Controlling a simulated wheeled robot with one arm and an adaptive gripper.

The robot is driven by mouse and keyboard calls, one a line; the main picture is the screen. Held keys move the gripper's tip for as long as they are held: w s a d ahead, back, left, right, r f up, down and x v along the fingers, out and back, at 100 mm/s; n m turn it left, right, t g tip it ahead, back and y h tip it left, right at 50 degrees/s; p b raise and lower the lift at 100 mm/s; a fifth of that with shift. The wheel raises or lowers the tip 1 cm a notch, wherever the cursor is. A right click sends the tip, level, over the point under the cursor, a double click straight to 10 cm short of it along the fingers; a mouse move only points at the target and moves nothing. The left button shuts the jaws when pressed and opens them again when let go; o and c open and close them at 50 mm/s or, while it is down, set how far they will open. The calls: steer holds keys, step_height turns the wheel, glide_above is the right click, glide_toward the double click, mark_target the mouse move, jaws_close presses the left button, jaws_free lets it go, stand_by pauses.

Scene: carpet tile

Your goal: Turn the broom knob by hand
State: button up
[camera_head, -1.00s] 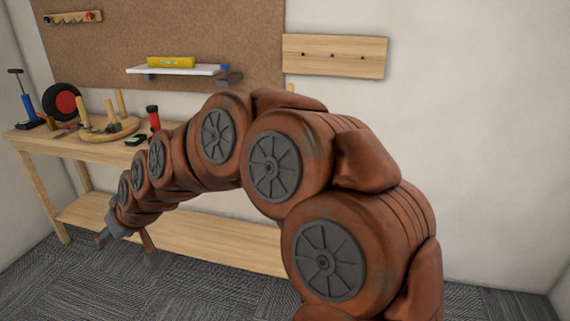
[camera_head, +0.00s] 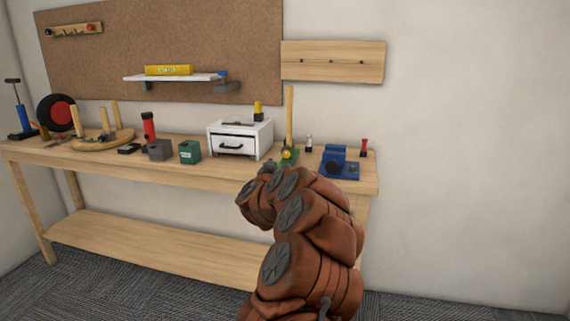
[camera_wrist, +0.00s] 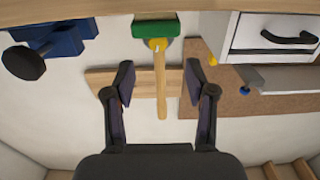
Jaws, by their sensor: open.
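The broom stands upright on the workbench, its wooden handle (camera_head: 289,112) rising from a green head (camera_head: 291,161) with a yellow knob (camera_head: 287,154) on the front. In the wrist view, which is upside down, the green head (camera_wrist: 156,28) is at the top, with the yellow knob (camera_wrist: 158,44) just below it and the handle (camera_wrist: 161,85) running down. My gripper (camera_wrist: 159,65) is open and empty. Its fingers appear on either side of the handle in the picture, with the knob beyond the tips. In the head view my arm hides most of the gripper.
A blue vise (camera_head: 340,162) stands to the right of the broom, and a white drawer box (camera_head: 240,137) to the left. Small items stand behind the vise. A green box (camera_head: 190,151) and a grey block (camera_head: 160,150) sit farther left. The wall has a peg rail (camera_head: 335,62).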

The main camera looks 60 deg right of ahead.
mark_target(286, 155)
steer(key=shift+x, duration=3.9)
steer(key=shift+s+d, duration=0.1)
steer(key=shift+s, duration=0.05)
jaws_close()
